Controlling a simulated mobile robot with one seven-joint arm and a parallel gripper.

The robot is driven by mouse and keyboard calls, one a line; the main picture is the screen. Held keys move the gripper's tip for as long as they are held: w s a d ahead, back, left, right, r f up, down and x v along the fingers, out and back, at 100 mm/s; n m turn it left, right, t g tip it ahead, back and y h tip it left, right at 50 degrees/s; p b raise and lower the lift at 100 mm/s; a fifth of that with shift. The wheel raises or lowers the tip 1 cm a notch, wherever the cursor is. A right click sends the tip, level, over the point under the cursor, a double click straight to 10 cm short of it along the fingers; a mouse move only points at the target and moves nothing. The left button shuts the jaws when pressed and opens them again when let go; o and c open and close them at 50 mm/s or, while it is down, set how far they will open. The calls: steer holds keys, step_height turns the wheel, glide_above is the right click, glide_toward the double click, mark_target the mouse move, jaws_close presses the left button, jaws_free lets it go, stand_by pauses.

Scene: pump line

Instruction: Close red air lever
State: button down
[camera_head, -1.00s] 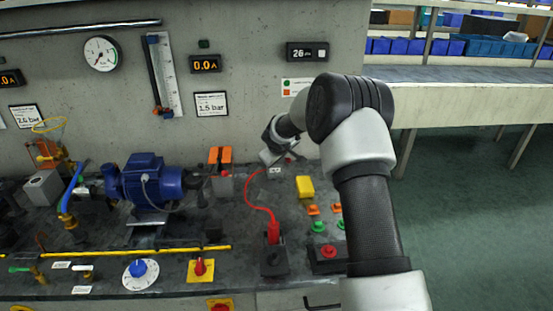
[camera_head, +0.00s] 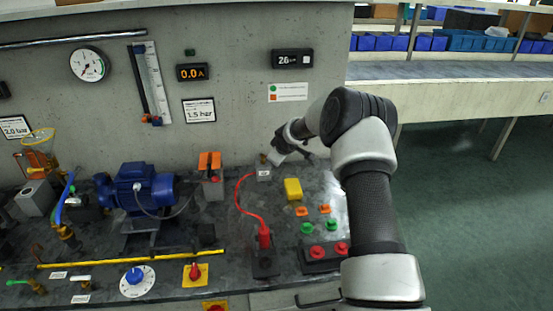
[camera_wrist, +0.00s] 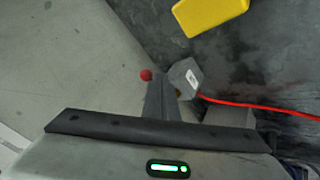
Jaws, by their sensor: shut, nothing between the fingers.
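A small red ball knob (camera_wrist: 146,75), which looks like the end of the air lever, shows in the wrist view just left of my fingertips. Beside the fingers on the right is a grey block (camera_wrist: 185,77) with a white label; a red cable or hose runs past it. My gripper (camera_wrist: 158,82) is shut and empty, close to the knob; I cannot tell whether they touch. In the head view, my gripper (camera_head: 279,149) is at the back of the bench, near the wall and above right of the grey block (camera_head: 264,174). The lever's arm is not clearly visible.
A yellow box (camera_head: 293,189) stands close by on the bench, and it also shows in the wrist view (camera_wrist: 210,12). A red hose (camera_head: 240,203) runs forward to a dark base. A blue pump motor (camera_head: 140,188) stands left. The concrete wall (camera_head: 230,130) rises behind.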

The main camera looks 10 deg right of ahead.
steer(key=shift+w+d+r, duration=0.25)
steer(key=shift+w+d, duration=0.05)
steer(key=shift+d, duration=0.05)
stand_by(0.5)
steer(key=shift+a, duration=0.15)
